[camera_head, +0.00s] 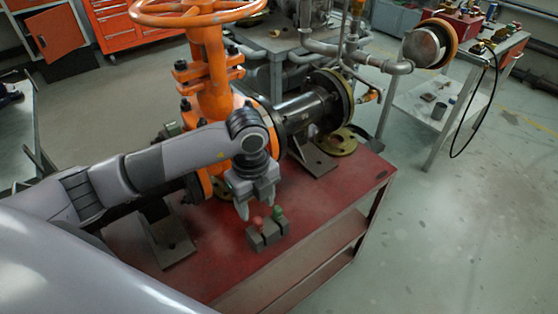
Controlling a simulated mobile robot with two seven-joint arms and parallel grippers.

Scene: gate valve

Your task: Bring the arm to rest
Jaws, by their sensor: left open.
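My left arm comes in from the left, and its gripper (257,206) points down over the red table (215,262). The gripper is open, with its two fingers apart and nothing seen between them. Just below and right of the fingertips stands a small grey block (268,236) with a red knob and a green knob on top. The orange gate valve (208,75) with its round handwheel (200,12) stands behind my arm. My forearm and wrist hide part of the valve's lower body. My right gripper is not in view.
A dark pipe (303,108) with a flange runs right from the valve on a support. A brass ring (337,143) lies near the table's back. A workbench (440,100) with a hanging black hose stands at the right. The floor at right is clear.

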